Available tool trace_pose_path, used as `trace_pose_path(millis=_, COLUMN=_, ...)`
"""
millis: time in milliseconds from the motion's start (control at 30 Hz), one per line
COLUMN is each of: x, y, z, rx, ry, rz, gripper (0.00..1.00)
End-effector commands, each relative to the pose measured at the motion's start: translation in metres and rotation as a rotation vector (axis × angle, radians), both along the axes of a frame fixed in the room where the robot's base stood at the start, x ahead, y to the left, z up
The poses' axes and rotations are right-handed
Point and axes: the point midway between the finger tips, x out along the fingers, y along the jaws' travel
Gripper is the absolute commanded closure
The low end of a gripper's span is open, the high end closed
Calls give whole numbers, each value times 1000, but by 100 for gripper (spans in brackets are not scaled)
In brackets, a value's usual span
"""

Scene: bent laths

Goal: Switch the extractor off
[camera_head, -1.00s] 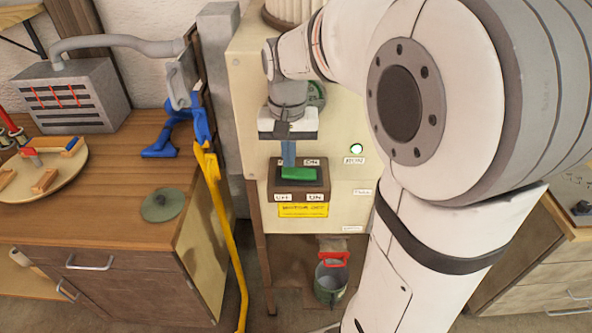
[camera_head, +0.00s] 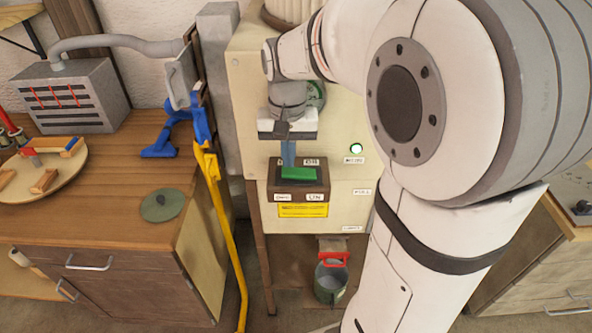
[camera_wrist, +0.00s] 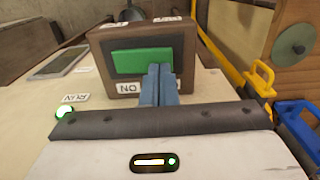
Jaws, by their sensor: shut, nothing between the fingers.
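The extractor is a cream cabinet (camera_head: 335,207) with a dark switch box (camera_head: 299,190) on its front. A green rocker (camera_head: 300,174) sits in the box, and it also shows in the wrist view (camera_wrist: 137,62). My gripper (camera_head: 288,163) is shut and empty, its blue fingertips at the rocker's edge. In the wrist view my fingertips (camera_wrist: 160,68) overlap the rocker's lower right part, on the side near an "ON" label that appears upside down. I cannot tell whether they touch it. A run lamp (camera_head: 356,148) glows green. My fingers hide part of the upper labels.
A workbench (camera_head: 100,210) with a grey vented box (camera_head: 70,97) and a round tray (camera_head: 62,183) is further left. Space in front of the switch is otherwise clear.

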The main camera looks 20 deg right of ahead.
Motion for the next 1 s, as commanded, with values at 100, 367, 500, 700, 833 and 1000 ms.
trace_pose_path(millis=100, x=0, y=0, z=-3, rx=0, ry=0, rz=0, gripper=100)
trace_pose_path(millis=367, x=0, y=0, z=-7, rx=0, ry=1, rz=0, gripper=100)
trace_pose_path(millis=500, x=0, y=0, z=-9, rx=0, ry=1, rz=0, gripper=100)
trace_pose_path(millis=700, x=0, y=0, z=-12, rx=0, ry=1, rz=0, gripper=100)
trace_pose_path(millis=833, x=0, y=0, z=-14, rx=0, ry=1, rz=0, gripper=100)
trace_pose_path(millis=1000, x=0, y=0, z=-16, rx=0, ry=1, rz=1, gripper=100)
